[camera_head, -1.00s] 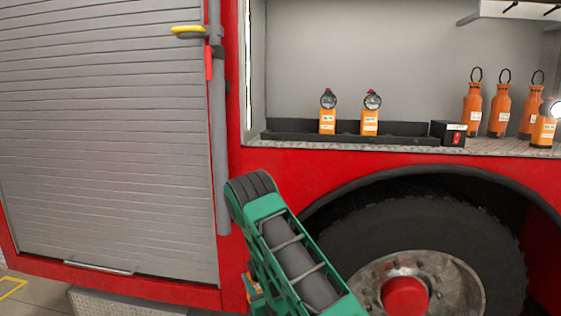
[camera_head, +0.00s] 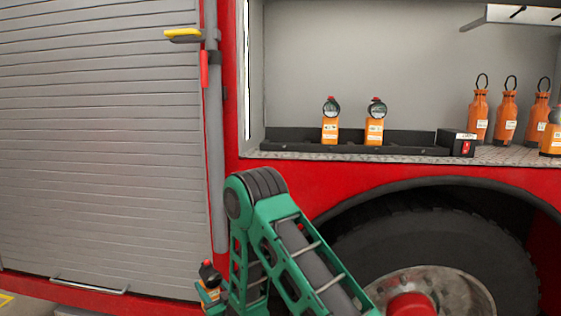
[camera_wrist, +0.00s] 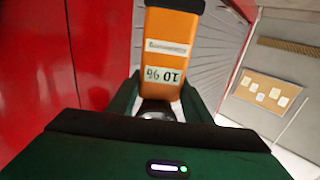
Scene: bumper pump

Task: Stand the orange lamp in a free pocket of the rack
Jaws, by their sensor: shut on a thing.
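The orange lamp in my grasp shows in the wrist view (camera_wrist: 172,45), its label upside down there. My gripper (camera_wrist: 160,100) is shut on it, with green jaws on both sides. In the head view the held lamp (camera_head: 207,292) is low at left centre, below the shelf, with its dark head up and my green arm beside it. The black rack (camera_head: 290,142) lies along the shelf in the open locker. Two orange lamps stand in it, one left (camera_head: 330,128) and one right (camera_head: 374,128). The rack's floor and pocket walls are mostly hidden by its front edge.
A black box with a red switch (camera_head: 463,146) sits at the rack's right end. Several orange bottles (camera_head: 479,115) and another orange lamp (camera_head: 551,140) stand further right. A rolled shutter (camera_head: 100,150) and grey pipe (camera_head: 217,150) are left; the wheel (camera_head: 400,240) is below.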

